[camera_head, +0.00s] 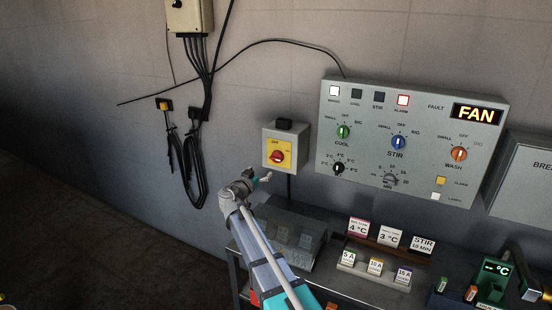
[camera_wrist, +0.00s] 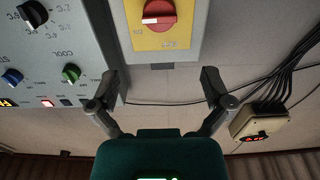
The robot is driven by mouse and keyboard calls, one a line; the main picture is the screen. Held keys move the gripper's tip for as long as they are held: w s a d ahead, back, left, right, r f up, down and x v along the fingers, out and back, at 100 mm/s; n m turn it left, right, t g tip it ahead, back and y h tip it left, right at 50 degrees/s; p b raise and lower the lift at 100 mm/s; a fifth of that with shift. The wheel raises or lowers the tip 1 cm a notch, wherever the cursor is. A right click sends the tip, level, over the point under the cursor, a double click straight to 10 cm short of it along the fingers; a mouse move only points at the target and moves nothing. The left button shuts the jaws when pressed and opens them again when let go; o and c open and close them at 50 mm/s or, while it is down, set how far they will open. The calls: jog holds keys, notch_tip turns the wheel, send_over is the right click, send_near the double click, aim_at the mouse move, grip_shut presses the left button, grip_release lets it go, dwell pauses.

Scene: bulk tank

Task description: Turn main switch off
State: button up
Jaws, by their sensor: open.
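The main switch is a grey box with a yellow plate and a red rotary knob (camera_head: 277,157), on the wall left of the control panel. Its red knob (camera_wrist: 159,13) also shows at the top of the wrist view, partly cut off by the edge, with a pale mark on its left side. I cannot surely tell its set position. My gripper (camera_head: 258,180) is just below and left of the switch box in the head view. In the wrist view my gripper (camera_wrist: 160,85) has its fingers spread and nothing between them. It is apart from the knob.
The control panel (camera_head: 366,122) with knobs and a lit FAN display is right of the switch. A shelf with a clear cover (camera_head: 294,232) and label cards (camera_head: 390,237) is below. Cables (camera_head: 193,165) hang at the left. The wall between is bare.

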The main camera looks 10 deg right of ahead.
aim_at(275, 159)
jog(key=x, duration=1.3)
jog(key=shift+d, duration=0.1)
jog(key=c, duration=1.1)
